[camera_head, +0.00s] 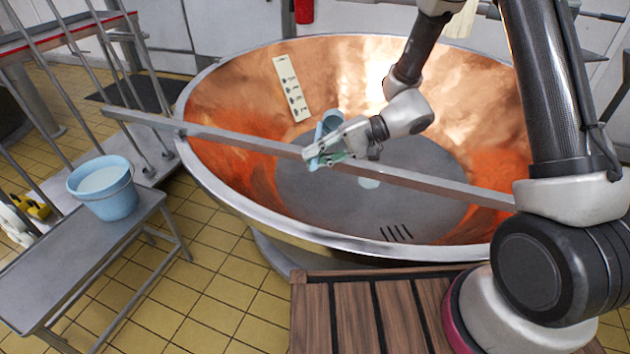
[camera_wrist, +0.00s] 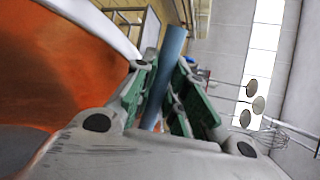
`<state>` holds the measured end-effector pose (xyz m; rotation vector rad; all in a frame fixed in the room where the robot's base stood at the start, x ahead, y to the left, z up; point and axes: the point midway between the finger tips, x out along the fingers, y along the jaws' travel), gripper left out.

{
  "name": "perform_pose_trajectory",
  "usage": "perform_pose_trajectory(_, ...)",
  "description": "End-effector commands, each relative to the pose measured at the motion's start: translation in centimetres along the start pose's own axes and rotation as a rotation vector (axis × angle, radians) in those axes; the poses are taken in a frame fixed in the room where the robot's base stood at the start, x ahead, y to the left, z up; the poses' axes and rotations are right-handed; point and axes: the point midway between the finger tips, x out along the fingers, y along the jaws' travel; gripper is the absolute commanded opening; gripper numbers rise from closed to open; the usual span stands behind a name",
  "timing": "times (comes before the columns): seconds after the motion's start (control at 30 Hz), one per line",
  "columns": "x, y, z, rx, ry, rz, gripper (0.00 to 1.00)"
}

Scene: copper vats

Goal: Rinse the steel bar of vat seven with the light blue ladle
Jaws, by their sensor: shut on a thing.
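A wide copper vat (camera_head: 236,110) fills the middle of the head view. A steel bar (camera_head: 230,136) lies across its rim from left to right. My gripper (camera_head: 322,152) is over the vat at the middle of the bar, shut on the light blue ladle (camera_head: 330,124). The ladle's blue handle also shows between the green-padded fingers in the wrist view (camera_wrist: 172,62). Part of the ladle is hidden by my gripper. A small pale patch (camera_head: 369,183) shows below the bar; I cannot tell whether it is part of the ladle or liquid.
A light blue bucket (camera_head: 108,197) with whitish contents stands on a grey bench (camera_head: 50,262) at the left. A slatted wooden platform (camera_head: 350,318) is in front of the vat. A white marked strip (camera_head: 291,88) is on the vat's inner wall. Several utensils hang on the wall in the wrist view (camera_wrist: 258,106).

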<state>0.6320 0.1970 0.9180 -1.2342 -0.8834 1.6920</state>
Motion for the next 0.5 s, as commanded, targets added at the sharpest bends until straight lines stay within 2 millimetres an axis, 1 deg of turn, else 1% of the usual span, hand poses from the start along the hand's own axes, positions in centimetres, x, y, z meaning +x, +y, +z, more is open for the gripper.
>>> perform_pose_trajectory(0.03, -0.6, -1.1, -0.7, 0.034, -0.017, -0.009, 0.00)
perform_pose_trajectory(0.1, -1.5, -2.6, -1.5, 0.104, -0.050, -0.019, 0.00)
perform_pose_trajectory(0.5, -6.5, -11.3, -6.1, 0.505, -0.235, -0.088, 0.00)
